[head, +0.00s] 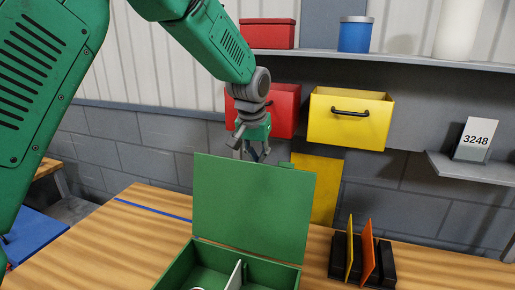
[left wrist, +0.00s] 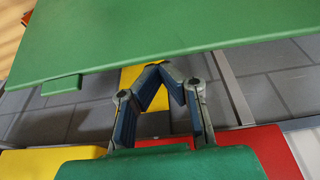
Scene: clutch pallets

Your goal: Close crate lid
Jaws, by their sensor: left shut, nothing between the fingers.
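The green crate (head: 172,277) stands on the wooden table at the bottom of the head view, cut off by the frame edge. Its green lid (head: 250,205) stands open, roughly upright, hinged at the crate's far side. The lid also fills the top of the left wrist view (left wrist: 170,30). My left gripper (head: 254,158) is at the far side of the lid's top edge, its fingertips partly hidden by the lid. In the left wrist view its fingers (left wrist: 172,68) meet at the tips, empty, close to the lid's edge; contact cannot be told. My right gripper is not in view.
A black rack (head: 378,265) with yellow and orange plates stands right of the crate. Red (head: 286,108) and yellow (head: 350,118) bins hang on the wall behind, under a grey shelf (head: 410,62). The table (head: 140,225) left of the crate is mostly clear.

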